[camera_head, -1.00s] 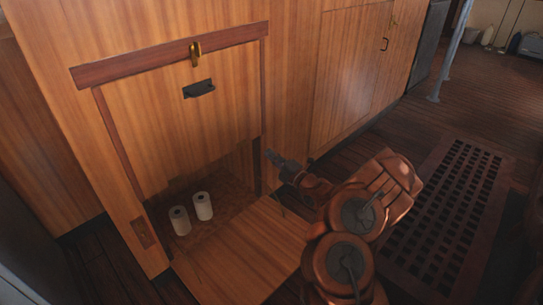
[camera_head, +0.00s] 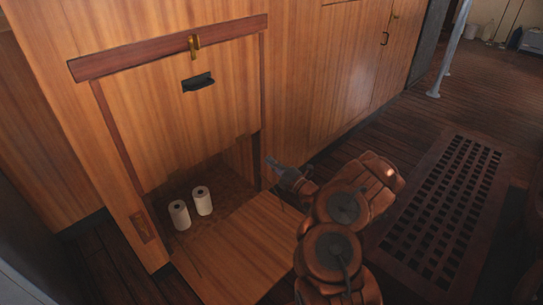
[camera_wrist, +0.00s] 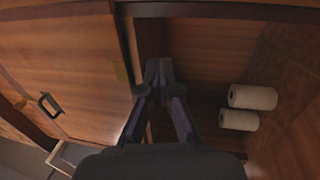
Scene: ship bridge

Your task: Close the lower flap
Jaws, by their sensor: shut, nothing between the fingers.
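The lower flap (camera_head: 240,248) is a light wooden panel. It lies folded down and open in front of the low compartment in the head view. My gripper (camera_head: 270,162) is shut and empty, at the right side of the opening, above the flap's right rear part. In the wrist view my gripper (camera_wrist: 159,68) points towards the compartment's side edge, with its fingertips together. I cannot tell whether it touches the wood.
Two white paper rolls (camera_head: 180,215) (camera_head: 202,200) stand inside the compartment. Above is a closed upper panel (camera_head: 180,120) with a black handle (camera_head: 198,83) and a brass latch (camera_head: 194,46).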

